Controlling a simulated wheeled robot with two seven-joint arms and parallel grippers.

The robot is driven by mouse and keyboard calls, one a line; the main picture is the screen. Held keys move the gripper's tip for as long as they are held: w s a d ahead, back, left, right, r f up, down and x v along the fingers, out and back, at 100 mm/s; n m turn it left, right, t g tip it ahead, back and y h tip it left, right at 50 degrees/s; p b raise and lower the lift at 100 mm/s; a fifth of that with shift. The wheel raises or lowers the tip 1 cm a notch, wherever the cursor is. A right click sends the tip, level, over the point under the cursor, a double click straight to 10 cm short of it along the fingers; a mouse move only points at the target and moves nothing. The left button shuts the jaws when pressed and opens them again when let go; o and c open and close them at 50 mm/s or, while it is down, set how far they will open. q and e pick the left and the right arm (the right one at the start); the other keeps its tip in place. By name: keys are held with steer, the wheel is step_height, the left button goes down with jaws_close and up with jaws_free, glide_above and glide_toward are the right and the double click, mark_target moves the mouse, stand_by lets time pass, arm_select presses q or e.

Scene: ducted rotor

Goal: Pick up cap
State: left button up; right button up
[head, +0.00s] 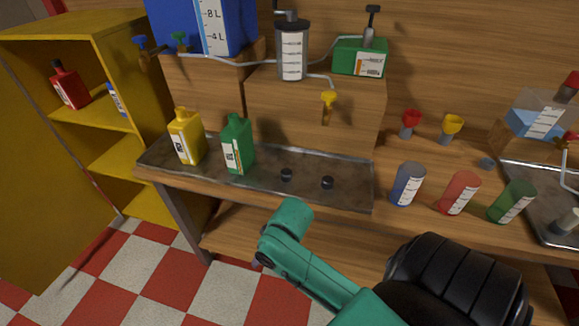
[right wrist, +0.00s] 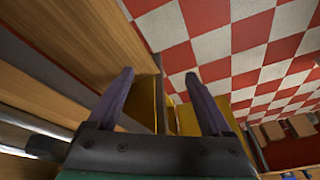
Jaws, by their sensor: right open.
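Two small black caps lie apart on the metal tray: one left cap (head: 287,175) and one right cap (head: 327,182). A yellow bottle (head: 187,138) and a green bottle (head: 238,146) stand upright on the same tray, left of the caps, with no black cap visible on either. My right arm comes in from the lower right in the head view. Its gripper (head: 262,259) is mostly hidden, below and in front of the tray. In the right wrist view my right gripper (right wrist: 160,76) is open, with nothing between its fingers. My left gripper is not in view.
The metal tray (head: 350,198) lies along the wooden bench's front edge. Blue (head: 408,185), red (head: 459,193) and green (head: 512,202) beakers stand to its right. A yellow cabinet (head: 105,55) with a red bottle (head: 69,85) is at left. A wooden box with a yellow tap (head: 328,98) rises behind the caps.

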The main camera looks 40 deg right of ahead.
steer(key=w+a+r+m, duration=0.1)
steer(key=w+a+r, duration=0.1)
steer(key=w, duration=0.3)
steer(key=m+g+h, duration=0.2)
steer(key=m+h, duration=0.2)
steer(key=m, duration=0.9)
glide_toward(286, 171)
step_height(286, 171, up, 5)
steer(key=a, duration=0.2)
steer(key=x, duration=0.9)
steer(key=s+b+x, duration=0.1)
steer(key=x, duration=0.4)
steer(key=shift+d+f, duration=0.1)
steer(key=shift+d, duration=0.25)
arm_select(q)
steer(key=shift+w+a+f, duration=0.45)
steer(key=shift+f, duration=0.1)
arm_select(e)
jaws_close()
